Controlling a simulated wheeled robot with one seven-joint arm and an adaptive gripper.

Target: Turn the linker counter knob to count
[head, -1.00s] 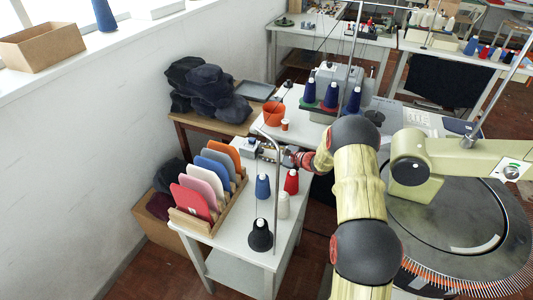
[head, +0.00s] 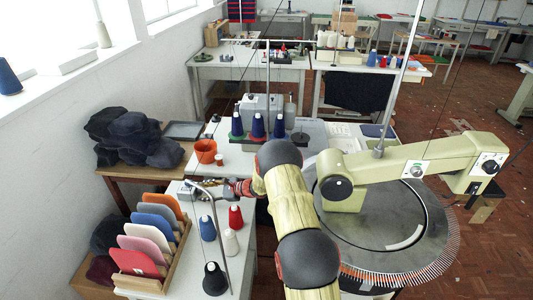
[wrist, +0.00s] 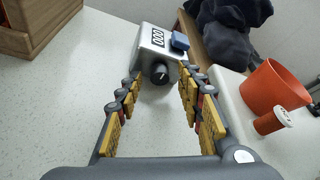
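The linker counter (wrist: 151,42) is a grey box on the white table in the wrist view, with a digit display on its face and a blue part at its right side. Its round black knob (wrist: 159,73) has a pale mark and sits on the face towards me. My gripper (wrist: 160,85) is open, with a yellow-padded finger on either side of the knob as seen in the picture. I cannot tell whether the fingers reach level with the knob; no contact shows. In the head view my gripper (head: 218,189) is small and partly hidden by my arm.
An orange pot (wrist: 273,88) and a small orange-and-white spool (wrist: 272,120) stand right of the gripper. A wooden rack (head: 177,262) of coloured panels and several thread cones, including a red cone (head: 236,217), stand nearby. A thin metal stand (head: 221,235) rises close by.

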